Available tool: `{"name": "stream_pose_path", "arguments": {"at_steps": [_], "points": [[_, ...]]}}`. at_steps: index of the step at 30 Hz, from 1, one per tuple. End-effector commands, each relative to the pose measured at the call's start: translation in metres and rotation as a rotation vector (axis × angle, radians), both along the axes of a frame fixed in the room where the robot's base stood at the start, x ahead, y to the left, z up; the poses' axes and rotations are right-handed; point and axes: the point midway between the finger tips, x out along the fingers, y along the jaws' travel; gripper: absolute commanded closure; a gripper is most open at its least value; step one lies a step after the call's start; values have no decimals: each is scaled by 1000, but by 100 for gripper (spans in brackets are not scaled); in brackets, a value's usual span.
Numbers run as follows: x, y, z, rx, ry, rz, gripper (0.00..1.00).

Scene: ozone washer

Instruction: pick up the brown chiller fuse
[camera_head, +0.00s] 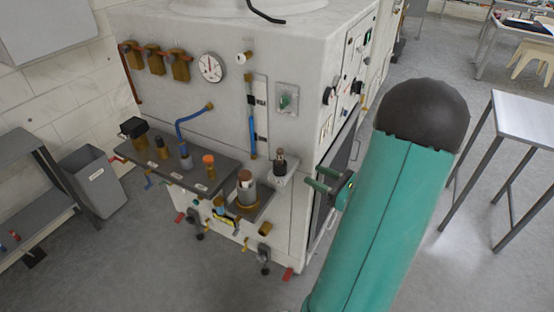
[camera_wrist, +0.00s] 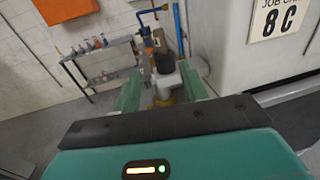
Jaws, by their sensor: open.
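In the wrist view, a dark cylindrical piece (camera_wrist: 165,63) on a pale support shows beyond and between the open fingers. Nothing is seen held.
The white machine (camera_head: 205,100) carries a dark shelf (camera_head: 180,172) with several fittings, a blue hose (camera_head: 190,122) and a gauge (camera_head: 211,67). A grey bin (camera_head: 95,181) and rack (camera_head: 40,190) stand left. A table (camera_head: 525,115) stands right, with open floor before it.

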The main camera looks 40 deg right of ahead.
Motion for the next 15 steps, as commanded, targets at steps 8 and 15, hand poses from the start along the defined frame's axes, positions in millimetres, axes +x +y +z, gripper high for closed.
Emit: {"name": "stream_pose_path", "arguments": {"at_steps": [8,15], "points": [[41,7,-1,7,-4,-5,57],[79,15,-1,6,-3,-3,57]]}}
